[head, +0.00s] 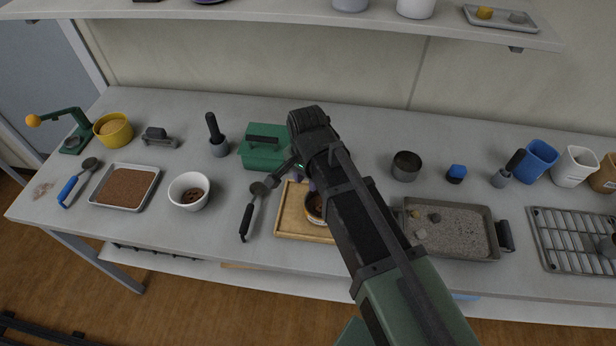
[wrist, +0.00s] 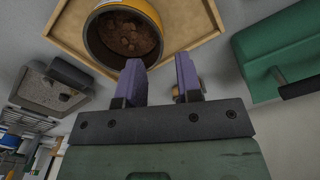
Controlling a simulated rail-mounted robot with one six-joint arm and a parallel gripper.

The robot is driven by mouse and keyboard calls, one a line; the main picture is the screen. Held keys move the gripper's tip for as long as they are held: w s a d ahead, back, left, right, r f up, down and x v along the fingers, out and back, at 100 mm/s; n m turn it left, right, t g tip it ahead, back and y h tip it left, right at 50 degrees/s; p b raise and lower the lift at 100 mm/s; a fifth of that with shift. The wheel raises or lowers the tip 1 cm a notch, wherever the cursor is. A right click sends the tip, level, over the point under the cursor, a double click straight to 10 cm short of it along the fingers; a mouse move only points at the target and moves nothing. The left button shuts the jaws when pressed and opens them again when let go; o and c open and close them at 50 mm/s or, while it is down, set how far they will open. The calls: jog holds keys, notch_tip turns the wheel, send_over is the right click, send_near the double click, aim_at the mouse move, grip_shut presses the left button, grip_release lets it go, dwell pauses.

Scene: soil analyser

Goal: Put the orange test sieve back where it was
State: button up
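The orange test sieve (wrist: 149,10) is a round cup with an orange outer wall, a dark inside and brown soil in it. It stands on a wooden tray (wrist: 203,22). In the head view the sieve (head: 314,212) is partly hidden behind my arm, on the tray (head: 290,222). My gripper (wrist: 159,72) has two purple fingers set apart with a clear gap. In the wrist view one finger overlaps the sieve's near rim and the other lies to its right; contact cannot be told. In the head view my gripper (head: 305,184) is mostly hidden by my arm.
A green case (head: 264,150) stands behind the tray. A black-handled tool (head: 248,212) and a white bowl (head: 190,192) lie left. A grey pan (head: 450,248) with grit is right, near a dark round cup (head: 406,166).

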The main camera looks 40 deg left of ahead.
notch_tip(320, 180, up, 6)
jog(key=p, duration=0.4)
jog(key=w+d, duration=0.4)
jog(key=d, duration=0.6)
jog(key=w+d, duration=0.4)
jog(key=d, duration=0.6)
jog(key=w+d, duration=0.4)
jog(key=d, duration=0.7)
jog(key=s+d, duration=0.2)
jog(key=d, duration=1.3)
jog(key=shift+s+d, duration=0.35)
